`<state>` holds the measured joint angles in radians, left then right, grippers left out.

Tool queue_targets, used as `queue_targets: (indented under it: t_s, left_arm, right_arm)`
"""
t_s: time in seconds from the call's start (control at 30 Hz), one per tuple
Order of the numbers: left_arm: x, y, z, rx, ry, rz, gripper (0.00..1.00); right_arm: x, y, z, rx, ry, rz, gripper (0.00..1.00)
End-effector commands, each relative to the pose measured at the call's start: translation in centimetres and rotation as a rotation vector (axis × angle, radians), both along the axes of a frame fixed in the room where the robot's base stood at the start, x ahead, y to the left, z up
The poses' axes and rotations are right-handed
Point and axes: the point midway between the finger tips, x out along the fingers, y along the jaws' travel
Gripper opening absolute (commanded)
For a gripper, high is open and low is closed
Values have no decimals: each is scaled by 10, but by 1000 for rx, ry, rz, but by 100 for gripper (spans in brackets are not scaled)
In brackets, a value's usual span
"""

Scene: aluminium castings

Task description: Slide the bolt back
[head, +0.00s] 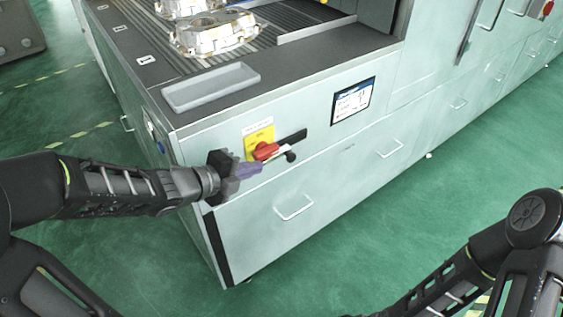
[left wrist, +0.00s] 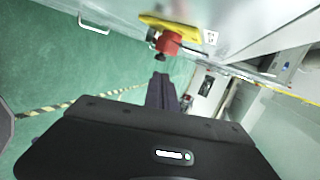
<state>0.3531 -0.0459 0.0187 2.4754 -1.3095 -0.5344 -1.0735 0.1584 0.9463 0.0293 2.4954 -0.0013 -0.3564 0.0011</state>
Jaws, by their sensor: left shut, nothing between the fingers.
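On the front of the pale green machine cabinet (head: 225,142) is a yellow plate (head: 258,134) with a red handle (head: 266,151). Beside it are a dark horizontal bar (head: 292,136) and a black round knob (head: 291,157) at the end of a pale piece; I cannot tell for sure which part is the bolt. My left gripper (head: 258,168) is shut and empty, its purple fingers just below the red handle. In the left wrist view the fingers (left wrist: 161,80) point toward the red handle (left wrist: 168,43) on the yellow plate (left wrist: 180,26); contact is unclear. My right gripper is out of view.
A grey tray (head: 211,90) lies on the machine's top edge, with metal castings (head: 215,32) behind it. A screen (head: 353,101) sits right of the bar. Drawer handles (head: 294,207) stick out below. The green floor (head: 370,240) in front is clear.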

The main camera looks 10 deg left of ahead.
Motion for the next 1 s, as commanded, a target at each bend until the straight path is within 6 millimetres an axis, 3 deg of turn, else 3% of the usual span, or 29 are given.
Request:
queue_targets:
  t_s: [0.23, 0.5, 0.7, 1.0]
  left_arm:
    - [39, -23, -26, -2, 3, -3, 0]
    - [75, -42, -44, -1, 3, -2, 0]
    - [86, -47, -49, -1, 2, 1, 0]
    - [87, -47, -49, 0, 0, 0, 0]
  right_arm:
    - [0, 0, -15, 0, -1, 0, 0]
    - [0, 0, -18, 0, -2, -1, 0]
    - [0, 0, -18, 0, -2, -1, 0]
    - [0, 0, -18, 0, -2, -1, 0]
